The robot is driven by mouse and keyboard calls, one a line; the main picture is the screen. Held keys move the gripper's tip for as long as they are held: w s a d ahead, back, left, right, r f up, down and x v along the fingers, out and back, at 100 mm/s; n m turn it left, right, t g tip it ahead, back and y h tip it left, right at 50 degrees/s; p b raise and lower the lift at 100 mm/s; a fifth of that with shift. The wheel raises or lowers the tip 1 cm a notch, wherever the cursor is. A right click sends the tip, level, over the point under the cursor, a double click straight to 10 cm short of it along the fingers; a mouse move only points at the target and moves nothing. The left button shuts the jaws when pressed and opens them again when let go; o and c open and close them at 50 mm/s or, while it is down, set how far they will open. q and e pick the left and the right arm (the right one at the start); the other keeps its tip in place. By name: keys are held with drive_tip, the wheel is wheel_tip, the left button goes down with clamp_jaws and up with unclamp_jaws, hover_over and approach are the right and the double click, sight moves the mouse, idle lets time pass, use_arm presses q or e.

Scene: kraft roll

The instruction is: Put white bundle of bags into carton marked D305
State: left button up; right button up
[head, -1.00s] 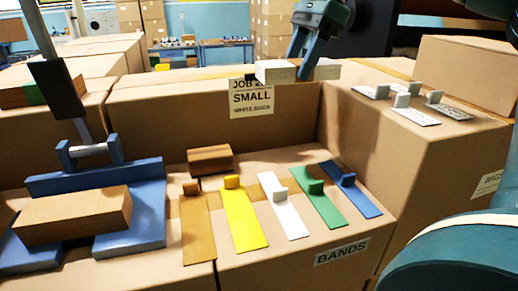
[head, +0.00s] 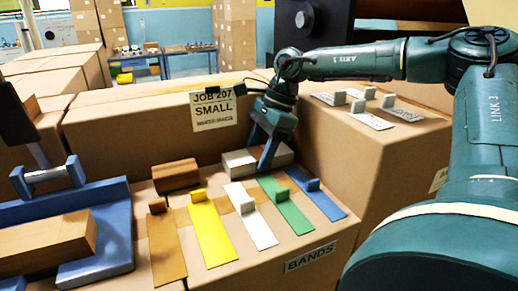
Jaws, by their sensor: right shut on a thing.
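The white bundle of bags (head: 238,163) is a small block at the back of the bands carton, just behind the white and green bands. My right gripper (head: 264,160) reaches down over it from behind and is shut on it, one blue finger crossing its front. I cannot tell whether the bundle touches the carton top. A carton marked D305 is not visible. My left gripper is not in view.
Brown, yellow, white (head: 251,218), green and blue bands with knobs lie on the carton labelled BANDS (head: 310,257). A brown block (head: 176,175) stands left of the bundle. A blue press (head: 95,240) holds a brown bundle. Several stencil plates (head: 352,112) lie right.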

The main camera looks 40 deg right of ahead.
drive_tip(key=shift+f, duration=0.1)
drive_tip(key=shift+f, duration=0.15)
drive_tip(key=o, duration=1)
drive_tip(key=shift+o, duration=0.2)
